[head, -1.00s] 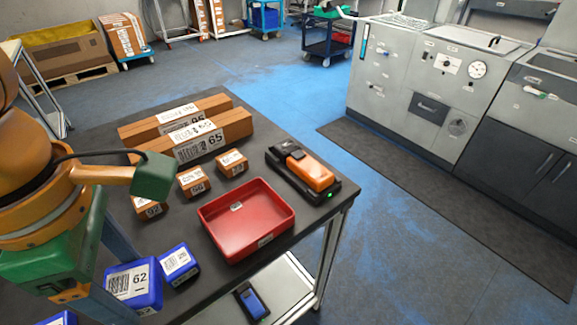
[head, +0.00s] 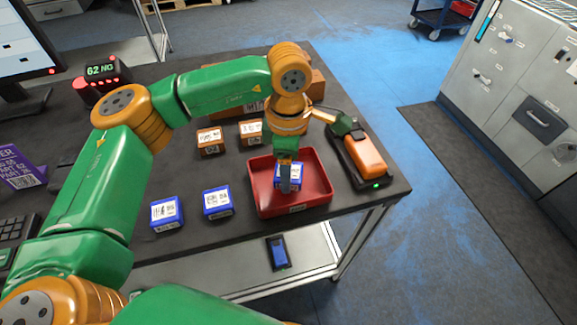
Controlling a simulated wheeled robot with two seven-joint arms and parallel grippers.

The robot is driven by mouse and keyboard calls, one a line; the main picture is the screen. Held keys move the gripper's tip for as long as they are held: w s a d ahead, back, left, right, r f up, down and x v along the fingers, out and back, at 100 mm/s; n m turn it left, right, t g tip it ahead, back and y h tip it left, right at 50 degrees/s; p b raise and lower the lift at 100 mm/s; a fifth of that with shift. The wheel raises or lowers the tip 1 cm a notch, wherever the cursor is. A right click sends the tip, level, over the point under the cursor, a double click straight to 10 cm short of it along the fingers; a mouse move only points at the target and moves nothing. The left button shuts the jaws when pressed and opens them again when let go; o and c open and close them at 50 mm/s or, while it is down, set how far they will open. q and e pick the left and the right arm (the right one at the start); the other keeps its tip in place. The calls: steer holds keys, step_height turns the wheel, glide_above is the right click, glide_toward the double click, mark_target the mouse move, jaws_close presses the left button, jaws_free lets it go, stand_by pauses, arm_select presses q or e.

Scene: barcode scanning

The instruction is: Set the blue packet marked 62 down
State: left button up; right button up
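My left gripper (head: 286,182) points down into the red tray (head: 320,193) near the table's right front. It appears shut on a blue packet (head: 297,173) with a white label. The packet is inside the tray's outline; I cannot tell whether it touches the tray floor. Its number is too small to read, and a finger hides part of it. A display (head: 103,71) at the back left reads "62 NG". My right gripper is not in view.
Two blue packets (head: 166,213) (head: 217,202) stand on the table left of the tray. Small orange-brown boxes (head: 209,141) (head: 251,132) stand behind it. An orange scanner (head: 363,156) sits in a dark cradle to the right. A monitor (head: 25,45) stands at the far left.

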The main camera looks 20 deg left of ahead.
arm_select(q)
steer(key=shift+f, duration=0.95)
steer(key=o, duration=1.5)
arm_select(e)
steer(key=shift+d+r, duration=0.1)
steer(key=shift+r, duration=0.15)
arm_select(q)
steer(key=shift+r, duration=0.4)
step_height(320, 180, up, 12)
steer(key=shift+f+b, duration=0.15)
steer(key=shift+b, duration=0.4)
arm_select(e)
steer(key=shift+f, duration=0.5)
